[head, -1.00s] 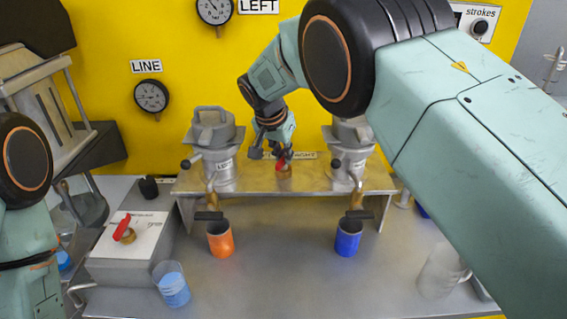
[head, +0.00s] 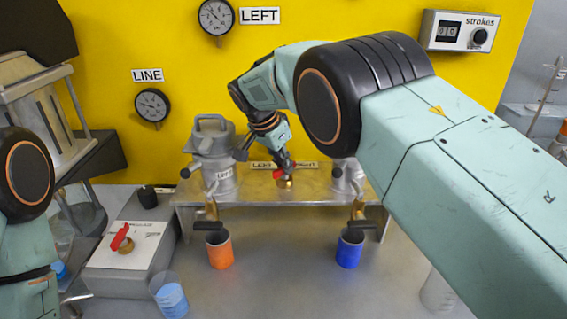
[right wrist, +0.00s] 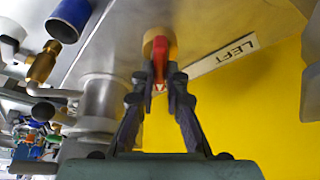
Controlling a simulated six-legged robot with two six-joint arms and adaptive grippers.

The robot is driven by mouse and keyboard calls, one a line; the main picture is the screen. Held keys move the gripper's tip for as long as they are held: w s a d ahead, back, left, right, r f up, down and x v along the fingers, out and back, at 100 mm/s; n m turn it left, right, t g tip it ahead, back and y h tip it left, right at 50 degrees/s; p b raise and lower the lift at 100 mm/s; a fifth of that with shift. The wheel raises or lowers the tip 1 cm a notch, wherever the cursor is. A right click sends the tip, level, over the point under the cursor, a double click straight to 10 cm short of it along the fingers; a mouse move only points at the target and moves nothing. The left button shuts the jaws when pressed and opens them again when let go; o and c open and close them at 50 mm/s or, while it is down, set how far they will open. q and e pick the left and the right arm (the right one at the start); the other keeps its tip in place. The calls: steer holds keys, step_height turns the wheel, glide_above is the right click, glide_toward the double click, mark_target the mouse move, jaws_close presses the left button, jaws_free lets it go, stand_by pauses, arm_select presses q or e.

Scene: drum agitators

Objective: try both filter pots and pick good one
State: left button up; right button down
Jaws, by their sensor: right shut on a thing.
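The left filter pot (head: 211,160) is a grey metal pot on the steel shelf, with a brass tap below it. The right filter pot (head: 347,178) stands on the same shelf, its upper part hidden by my right arm. Between them is a red-handled selector valve (head: 279,174) with a brass body. My right gripper (head: 283,168) is shut on its red handle, which shows between the fingertips in the right wrist view (right wrist: 159,58). An orange cup (head: 220,252) stands below the left tap and a blue cup (head: 350,250) below the right tap. My left gripper is out of view.
A second red-handled valve (head: 122,238) sits on a grey box at left. A beaker of blue liquid (head: 170,298) stands in front of it. Gauges marked LEFT (head: 216,16) and LINE (head: 152,105) and a strokes counter (head: 462,32) are on the yellow wall. The front middle counter is clear.

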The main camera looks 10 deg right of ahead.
mark_target(274, 172)
steer(key=shift+r, duration=0.1)
steer(key=c, duration=1.4)
jaws_free()
steer(key=shift+s+a, duration=0.1)
steer(key=shift+a, duration=0.05)
steer(key=v, duration=0.7)
steer(key=shift+r, duration=0.2)
